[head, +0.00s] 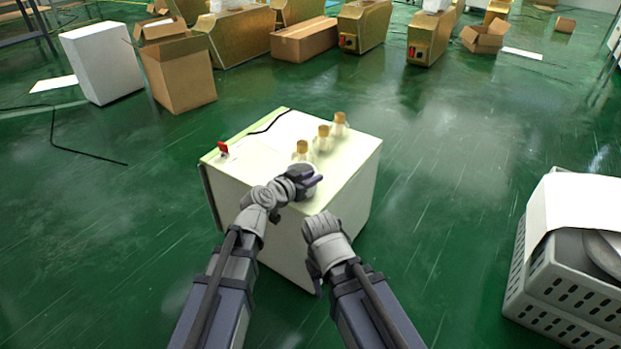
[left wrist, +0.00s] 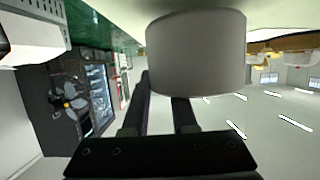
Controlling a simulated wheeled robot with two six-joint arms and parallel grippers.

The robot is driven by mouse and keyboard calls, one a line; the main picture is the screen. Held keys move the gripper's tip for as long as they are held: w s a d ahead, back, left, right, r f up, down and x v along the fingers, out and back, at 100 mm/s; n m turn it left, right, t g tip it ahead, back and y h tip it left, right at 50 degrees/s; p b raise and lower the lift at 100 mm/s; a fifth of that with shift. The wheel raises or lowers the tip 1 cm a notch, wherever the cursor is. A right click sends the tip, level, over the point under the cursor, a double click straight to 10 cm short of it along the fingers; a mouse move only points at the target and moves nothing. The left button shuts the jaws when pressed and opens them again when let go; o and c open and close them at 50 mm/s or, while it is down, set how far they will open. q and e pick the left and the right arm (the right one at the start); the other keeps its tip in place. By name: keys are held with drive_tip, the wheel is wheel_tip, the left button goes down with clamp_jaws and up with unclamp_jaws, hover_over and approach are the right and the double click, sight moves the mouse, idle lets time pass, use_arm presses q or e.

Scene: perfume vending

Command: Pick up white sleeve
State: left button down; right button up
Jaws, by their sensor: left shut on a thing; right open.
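The white sleeve (left wrist: 195,52) is a plain pale cylinder, large in the left wrist view, at the ends of my left gripper's two dark fingers (left wrist: 162,108). In the head view my left gripper (head: 312,184) is over the front part of the white box top, shut on the sleeve. There the sleeve is mostly hidden by the gripper and hard to make out. My right gripper (head: 314,274) is lower, in front of the box's front face, open and mostly hidden by its own wrist.
Three bottles with gold caps (head: 323,131) stand in a row on the white box (head: 350,160), just beyond my left gripper. A red item (head: 222,148) is at its left edge. A grey crate (head: 535,270) stands at right. Cartons (head: 180,85) and gold machines stand behind. Green floor between is clear.

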wheel_tip(320, 180, up, 9)
drive_tip(key=p, duration=0.8)
drive_tip(key=shift+f, duration=0.15)
